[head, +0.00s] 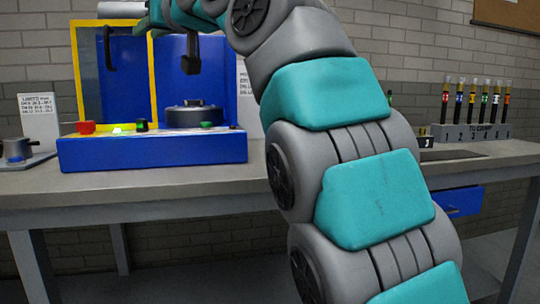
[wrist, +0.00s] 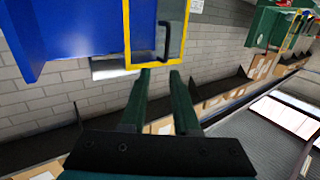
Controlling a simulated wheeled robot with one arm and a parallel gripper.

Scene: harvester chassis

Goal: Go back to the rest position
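My gripper (wrist: 160,74) shows in the wrist view with its two dark green fingers apart and nothing between them. Just beyond the fingertips is the yellow-framed door (wrist: 157,8) with its black handle (wrist: 164,42); I cannot tell the exact gap. In the head view my teal and grey arm rises from the lower right and bends left at the top. The gripper end is at the top edge there, mostly cut off. The blue machine (head: 152,150) stands on the bench with its yellow-framed door (head: 76,70) swung open at left.
A dark round part (head: 194,115) sits inside the machine. On the bench (head: 150,183) are a small metal device (head: 16,150) at left and a rack (head: 482,131) of several tubes at right. An open blue drawer (head: 461,203) hangs below. My arm hides the bench's middle.

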